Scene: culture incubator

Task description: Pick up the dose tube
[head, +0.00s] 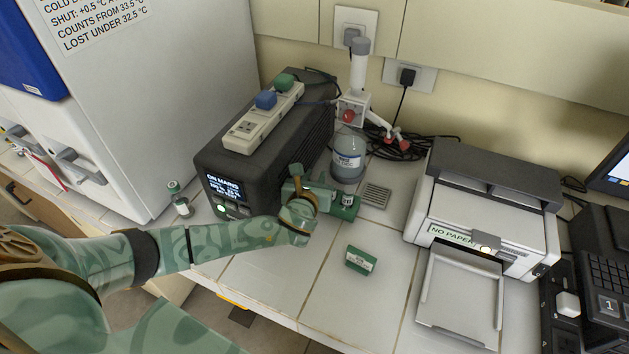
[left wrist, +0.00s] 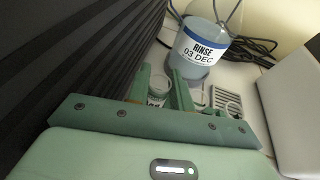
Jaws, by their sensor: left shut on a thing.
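My left gripper (head: 322,193) is at a low green holder (head: 351,212) beside the black power unit. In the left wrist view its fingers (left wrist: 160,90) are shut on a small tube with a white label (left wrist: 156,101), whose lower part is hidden. I cannot tell whether that tube still sits in the holder. Another pale round-topped tube (left wrist: 197,97) stands just right of the fingers. In the head view a small white-labelled tube (head: 347,200) shows at the holder. My right gripper is not in view.
The black power unit (head: 214,180) stands close left of the gripper. A rinse bottle (head: 348,155) stands right behind it. A green labelled block (head: 361,260) lies in front, a green-capped vial (head: 179,199) at left, and a printer (head: 487,205) at right. The front counter is mostly clear.

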